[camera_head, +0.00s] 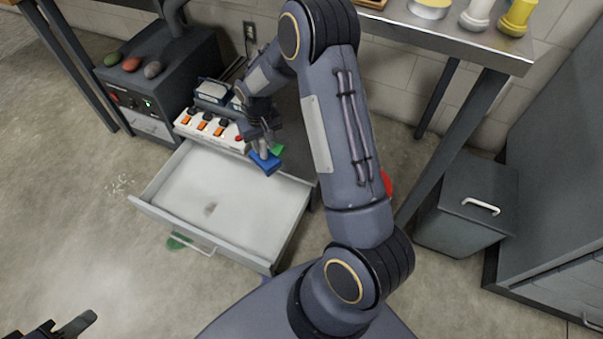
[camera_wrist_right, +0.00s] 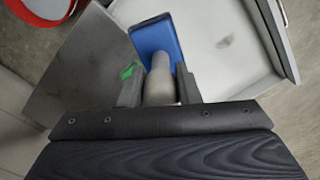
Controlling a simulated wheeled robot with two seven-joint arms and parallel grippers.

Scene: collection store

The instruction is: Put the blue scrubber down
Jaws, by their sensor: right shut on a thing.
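The blue scrubber (camera_head: 264,163) has a flat blue head and a pale grey handle. In the right wrist view the blue scrubber (camera_wrist_right: 157,40) points away from me, its handle between the fingers. My right gripper (camera_head: 262,143) is shut on it; the right wrist view shows both fingers of this gripper (camera_wrist_right: 160,88) at the handle.
A power strip with orange switches (camera_head: 208,128) lies behind the drawer. A green item (camera_head: 277,150) is beside the scrubber. A dark box (camera_head: 150,90) with several oval objects stands at left. A lidded grey bin (camera_head: 470,205) stands at right. The drawer floor is mostly clear.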

